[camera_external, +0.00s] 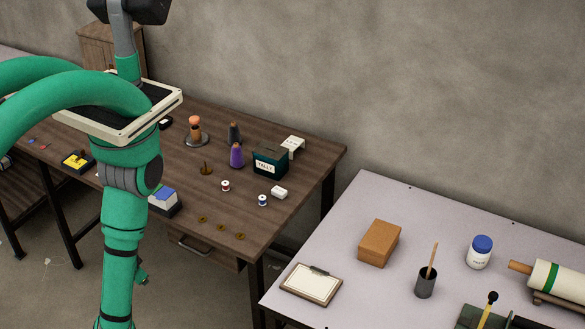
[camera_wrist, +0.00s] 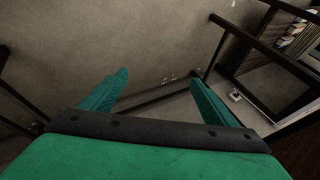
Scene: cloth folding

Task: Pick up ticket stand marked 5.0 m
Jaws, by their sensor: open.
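My gripper (camera_wrist: 160,92) shows in the wrist view as two green fingers spread apart, with nothing between them. In the external view my arm rises at the left, and its end is at or beyond the top edge, so the fingers cannot be made out there. A small white stand (camera_external: 293,145) with faint dark marks is behind the dark green tally box on the brown table. It may be the ticket stand, but 5.0 m cannot be read on it. A smaller white block (camera_external: 279,192) lies in front of the box, with no readable mark. My gripper is away from both.
The brown table (camera_external: 310,160) holds the tally box (camera_external: 270,162), a purple cone (camera_external: 237,156), a dark cone (camera_external: 234,133), spools and brass pieces. A pale table (camera_external: 350,220) at right holds a brown box (camera_external: 379,243) and a clipboard (camera_external: 311,284). The wrist view shows wall and dark frames.

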